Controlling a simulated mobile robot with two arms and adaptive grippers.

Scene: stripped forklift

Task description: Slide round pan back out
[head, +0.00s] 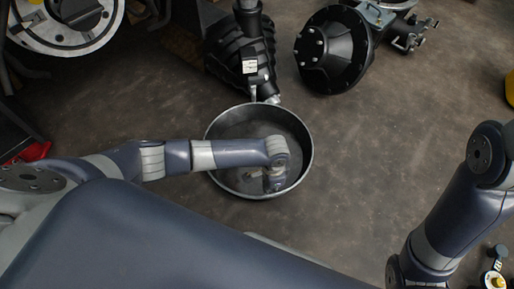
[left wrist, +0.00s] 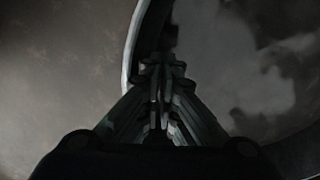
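The round pan (head: 214,128) is a wide, shallow dark metal pan lying on the floor in the middle of the head view. Its far edge is close to the lower end of a black machine part. My left arm reaches over the pan from the left. My left gripper (head: 274,184) points down within the pan's outline, near its near right side. In the left wrist view, the fingers (left wrist: 161,68) are drawn together over the pan's inner edge, beside the pale rim (left wrist: 128,65). I cannot tell whether they pinch the rim.
A black ribbed machine part (head: 238,50) stands just behind the pan. A black flanged housing (head: 328,50) lies at the back right. A wheel hub (head: 65,25) is at the upper left. The floor right of the pan is clear.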

